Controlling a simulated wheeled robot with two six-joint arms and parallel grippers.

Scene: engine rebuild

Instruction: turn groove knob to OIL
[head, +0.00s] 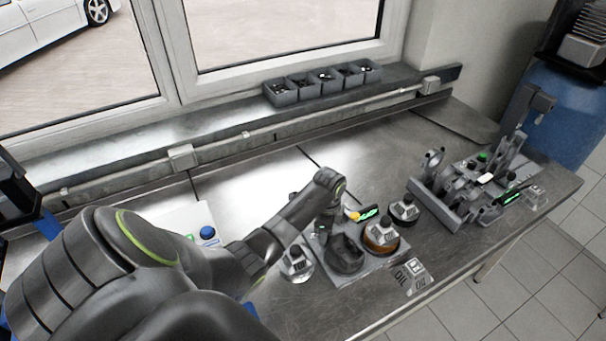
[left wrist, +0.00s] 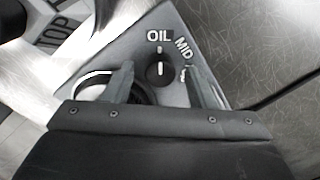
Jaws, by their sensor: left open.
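The groove knob (left wrist: 157,75) is a small dark round knob on a grey panel in the left wrist view. Its white pointer line points up at a white tick below the OIL label (left wrist: 158,36). The MID label (left wrist: 184,47) is to the right of OIL. My left gripper (left wrist: 161,82) is open, with one finger on each side of the knob and a gap visible on both sides. In the head view my left gripper (head: 325,225) points down at the grey station (head: 340,277); the knob is hidden there. My right gripper is not in view.
An amber-filled jar (head: 382,238) and a green display (head: 367,213) are close to the left gripper. A black-based container (head: 404,209) stands to their right. A metal fixture (head: 470,185) is farther right. Small grey bins (head: 325,85) line the window sill. The bench behind is clear.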

